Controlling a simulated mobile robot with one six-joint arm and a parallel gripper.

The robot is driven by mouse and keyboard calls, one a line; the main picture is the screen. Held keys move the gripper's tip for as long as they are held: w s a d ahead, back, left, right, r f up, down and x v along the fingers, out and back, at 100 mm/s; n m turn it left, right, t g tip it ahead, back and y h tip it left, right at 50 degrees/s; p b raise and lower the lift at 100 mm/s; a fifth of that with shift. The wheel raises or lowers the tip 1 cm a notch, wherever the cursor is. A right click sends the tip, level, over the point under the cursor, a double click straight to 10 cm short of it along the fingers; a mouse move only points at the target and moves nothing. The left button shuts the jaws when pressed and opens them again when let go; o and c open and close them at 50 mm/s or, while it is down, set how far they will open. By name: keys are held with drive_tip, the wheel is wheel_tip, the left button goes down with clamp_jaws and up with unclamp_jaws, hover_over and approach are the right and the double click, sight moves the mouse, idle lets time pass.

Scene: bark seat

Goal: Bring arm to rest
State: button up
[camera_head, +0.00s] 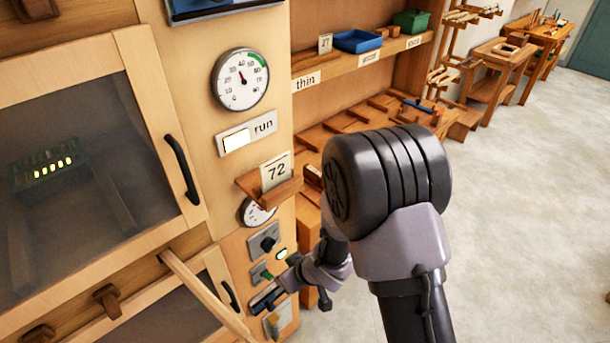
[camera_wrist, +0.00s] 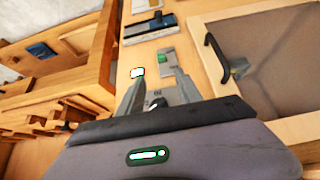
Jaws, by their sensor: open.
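My arm (camera_head: 395,185) reaches down from the right in the head view toward the lower part of a wooden control panel. My gripper (camera_wrist: 158,84) shows in the wrist view with its two fingers apart and nothing held between them. A grey plate with a dark knob (camera_head: 264,239) is on the panel, and part of a grey plate shows between the fingers in the wrist view. In the head view the gripper end is small and partly merges with the panel fittings. I cannot tell whether the fingers touch the panel.
A lit indicator (camera_head: 281,253) and a green switch (camera_head: 261,273) sit close to the gripper. A gauge (camera_head: 240,79), a lit run sign (camera_head: 236,140) and a 72 card (camera_head: 275,171) are above. A glass door's handle (camera_head: 181,168) is left. Open floor (camera_head: 530,180) lies right.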

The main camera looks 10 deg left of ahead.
drive_tip(key=d+r+m+t+h+b, duration=0.2)
drive_tip(key=d+r+m+h+b, duration=0.35)
drive_tip(key=d+r, duration=1.1)
drive_tip(key=s+d+r+m+y+b, duration=0.1)
drive_tip(key=s+m, duration=0.3)
drive_tip(key=s, duration=0.5)
drive_tip(key=s+d+r+m+y+b, duration=0.1)
drive_tip(key=s+d+r+m+b, duration=0.1)
drive_tip(key=s, duration=0.8)
drive_tip(key=r+m+b, duration=0.1)
drive_tip(key=m+b, duration=0.1)
drive_tip(key=shift+d+m+g, duration=0.2)
drive_tip(key=shift+m+g, duration=0.1)
drive_tip(key=shift+m, duration=0.05)
drive_tip(key=shift+y, duration=0.25)
